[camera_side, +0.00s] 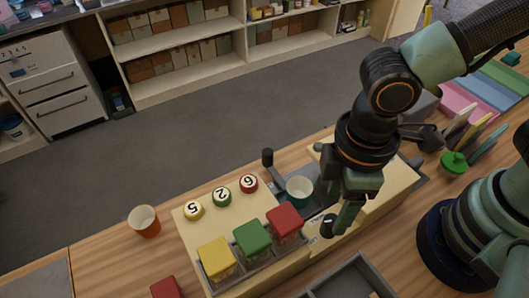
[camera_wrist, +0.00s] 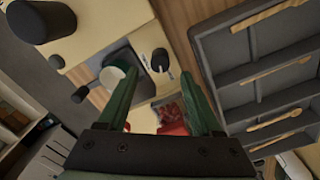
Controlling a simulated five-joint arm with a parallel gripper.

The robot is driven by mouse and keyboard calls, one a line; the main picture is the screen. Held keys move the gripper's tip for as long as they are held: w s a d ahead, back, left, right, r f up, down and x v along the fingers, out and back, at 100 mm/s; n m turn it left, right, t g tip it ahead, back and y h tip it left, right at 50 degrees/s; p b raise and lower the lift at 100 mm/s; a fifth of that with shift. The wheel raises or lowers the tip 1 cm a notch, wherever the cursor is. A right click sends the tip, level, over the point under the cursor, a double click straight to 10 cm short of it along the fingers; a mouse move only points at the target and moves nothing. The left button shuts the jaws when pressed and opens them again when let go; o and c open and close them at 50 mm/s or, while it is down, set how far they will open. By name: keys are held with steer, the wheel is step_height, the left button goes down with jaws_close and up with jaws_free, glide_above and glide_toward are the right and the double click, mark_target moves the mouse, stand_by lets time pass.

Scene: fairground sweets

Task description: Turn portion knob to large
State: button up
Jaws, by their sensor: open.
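The portion knob is a dark round knob (camera_wrist: 159,60) on a cream panel with small marks beside it in the wrist view. In the side view a dark knob (camera_side: 328,228) shows on the front of the cream machine (camera_side: 377,205), just below my gripper. My gripper (camera_side: 342,218) points down close to it. In the wrist view my two green fingers (camera_wrist: 156,72) are apart, and the knob appears between and just beyond their tips. Nothing is held. Contact with the knob cannot be told, and the mark it points to is too small to read.
A teal cup (camera_side: 299,190) stands left of my gripper, near an upright black lever (camera_side: 268,158). Red (camera_side: 285,221), green (camera_side: 252,238) and yellow (camera_side: 216,257) lidded boxes stand in front. A grey compartment tray (camera_wrist: 237,78) with wooden sticks lies close by. An orange cup (camera_side: 145,222) stands left.

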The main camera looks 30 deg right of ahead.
mark_target(332, 220)
step_height(332, 220, up, 6)
steer(key=shift+f, duration=0.1)
stand_by(0.4)
steer(key=w+d+r+m+t, duration=0.1)
steer(key=w+d+m, duration=0.1)
steer(key=w+d, duration=0.1)
steer(key=w+d+r+m+y, duration=0.1)
steer(key=w+d+m, duration=0.1)
steer(key=w+d, duration=0.1)
steer(key=w+d+r+m+t, duration=0.1)
steer(key=w+d+m, duration=0.1)
steer(key=w+d, duration=0.1)
steer(key=shift+w+d+r+t, duration=0.3)
steer(key=shift+d+r, duration=0.1)
steer(key=shift+d, duration=0.25)
steer(key=w+d+r+m+t, duration=0.1)
steer(key=d+m, duration=0.1)
steer(key=d, duration=0.4)
steer(key=w+d+r+m+t+h, duration=0.1)
steer(key=w+d+r+m+t, duration=0.1)
steer(key=d, duration=0.4)
steer(key=shift+d+r+m, duration=0.15)
steer(key=shift+d+m, duration=0.05)
steer(key=shift+m, duration=0.6)
